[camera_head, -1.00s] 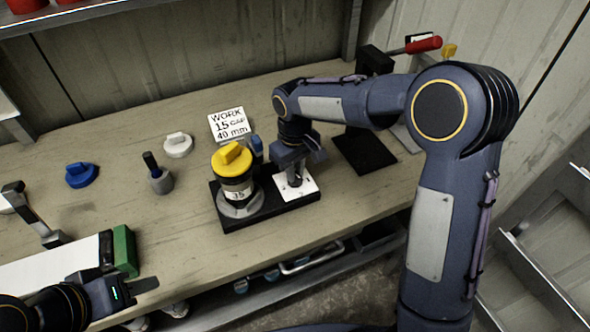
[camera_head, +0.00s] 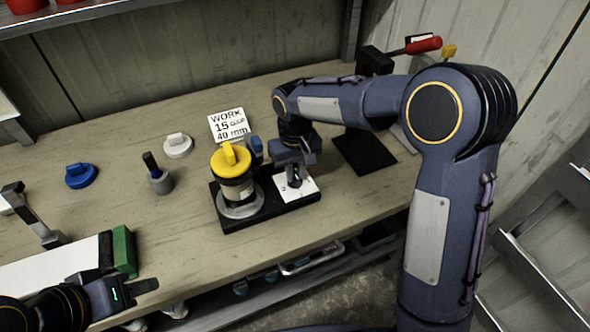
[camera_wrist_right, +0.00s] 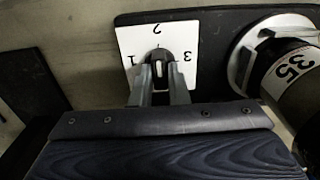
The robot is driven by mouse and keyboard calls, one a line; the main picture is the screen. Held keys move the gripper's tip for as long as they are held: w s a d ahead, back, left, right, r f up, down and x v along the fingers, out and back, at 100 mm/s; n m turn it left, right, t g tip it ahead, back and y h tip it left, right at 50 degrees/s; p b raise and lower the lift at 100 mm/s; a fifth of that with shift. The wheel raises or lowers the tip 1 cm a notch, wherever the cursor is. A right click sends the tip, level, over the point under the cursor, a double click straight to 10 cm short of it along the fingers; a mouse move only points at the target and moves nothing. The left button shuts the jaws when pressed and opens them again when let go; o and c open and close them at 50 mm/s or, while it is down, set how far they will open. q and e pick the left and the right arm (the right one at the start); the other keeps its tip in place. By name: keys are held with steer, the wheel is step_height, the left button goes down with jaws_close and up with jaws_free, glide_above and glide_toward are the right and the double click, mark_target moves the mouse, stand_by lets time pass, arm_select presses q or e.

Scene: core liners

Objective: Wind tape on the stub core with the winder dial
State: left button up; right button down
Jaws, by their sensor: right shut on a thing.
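The winder's black base (camera_head: 292,201) lies on the bench. A dark stub core with a 35 label (camera_head: 238,193) stands upright on its grey round seat (camera_head: 241,211), under a yellow cap with a raised bar (camera_head: 230,159). Beside it is a white dial plate (camera_head: 304,190) marked 1, 2, 3. My right gripper (camera_wrist_right: 159,88) points down and is shut on the black dial knob (camera_wrist_right: 159,58), whose pale mark points towards the 2. My left gripper (camera_head: 142,288) hovers at the front left, empty as far as I see; its finger gap is unclear.
White (camera_head: 178,145) and blue (camera_head: 81,175) caps and a grey black-handled piece (camera_head: 159,180) lie left. A red-handled black press (camera_head: 375,60) stands right. A green-ended block (camera_head: 124,251) is near my left gripper.

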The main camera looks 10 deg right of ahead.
mark_target(296, 174)
steer(key=c, duration=1.4)
jaws_free()
step_height(296, 174, up, 8)
steer(key=shift+f, duration=0.1)
steer(key=shift+d, duration=0.1)
steer(key=s+d+r+m+t+y, duration=0.1)
steer(key=s+d+r+t+y, duration=0.1)
steer(key=s+d, duration=0.5)
steer(key=s+d+r+m+t+y, duration=0.1)
steer(key=s+d+r+m, duration=0.15)
steer(key=s, duration=0.85)
steer(key=s+f+t, duration=0.2)
steer(key=s+f, duration=0.2)
steer(key=s, duration=0.4)
steer(key=shift+f+t+y, duration=0.3)
steer(key=shift+f+y, duration=0.05)
steer(key=shift+y, duration=0.05)
